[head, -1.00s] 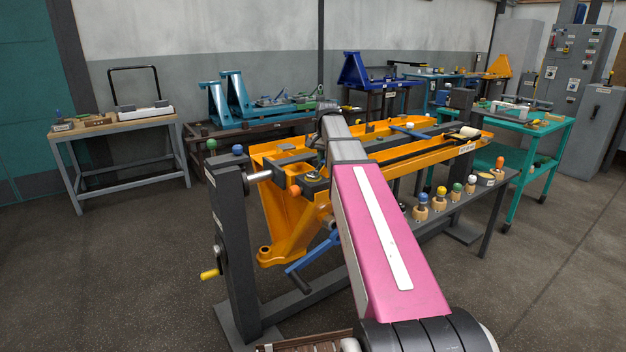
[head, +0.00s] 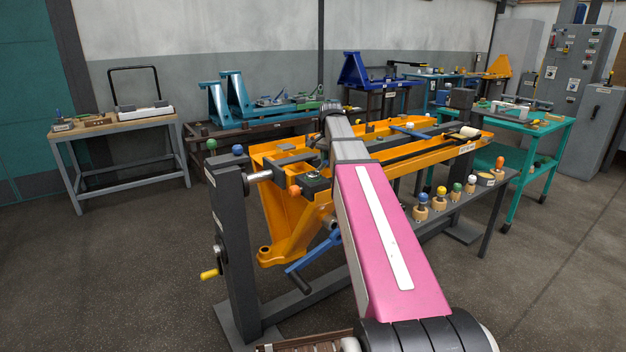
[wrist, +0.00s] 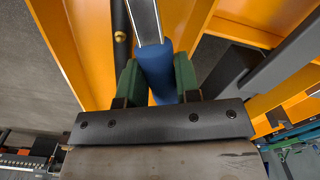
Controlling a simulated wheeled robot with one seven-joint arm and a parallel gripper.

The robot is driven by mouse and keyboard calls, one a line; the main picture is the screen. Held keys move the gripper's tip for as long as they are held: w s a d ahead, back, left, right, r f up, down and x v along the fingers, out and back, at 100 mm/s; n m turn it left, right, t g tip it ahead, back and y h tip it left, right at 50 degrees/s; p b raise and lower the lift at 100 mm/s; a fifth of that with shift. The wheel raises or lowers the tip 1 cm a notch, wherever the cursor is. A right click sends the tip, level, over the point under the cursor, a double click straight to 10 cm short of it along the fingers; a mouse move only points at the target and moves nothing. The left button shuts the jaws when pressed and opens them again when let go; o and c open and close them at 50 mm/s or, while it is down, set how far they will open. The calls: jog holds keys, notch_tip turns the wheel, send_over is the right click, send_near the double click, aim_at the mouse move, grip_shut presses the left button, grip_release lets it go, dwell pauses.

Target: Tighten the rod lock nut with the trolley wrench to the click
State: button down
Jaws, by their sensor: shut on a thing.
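My gripper (wrist: 157,80) shows in the wrist view, its two green pads closed on either side of a blue handle (wrist: 154,62). A bright metal shaft (wrist: 145,20) runs on from the handle toward the top of that view. This looks like the wrench; its working head is out of view. The orange frame (wrist: 90,50) lies behind the handle. I cannot make out the rod lock nut in either view.
A dark bench (head: 480,200) carries several wooden pegs with coloured knobs beside the frame. A dark post (head: 232,250) with a yellow-handled crank stands at the left. A teal trolley (head: 555,135) stands at the right, a grey table (head: 125,130) at the left. Open floor lies in front.

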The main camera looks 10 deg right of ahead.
jog(key=shift+s+d, duration=0.1)
jog(key=shift+s, duration=0.1)
jog(key=shift+w+a+n, duration=0.45)
jog(key=shift+a+n, duration=0.05)
dwell(0.7)
jog(key=c, duration=1.4)
grip_release()
grip_shut()
jog(key=shift+w+a+n, duration=0.15)
jog(key=shift+w+n, duration=0.05)
jog(key=shift+n, duration=0.1)
jog(key=shift+r, duration=2.7)
jog(key=shift+r, duration=1.85)
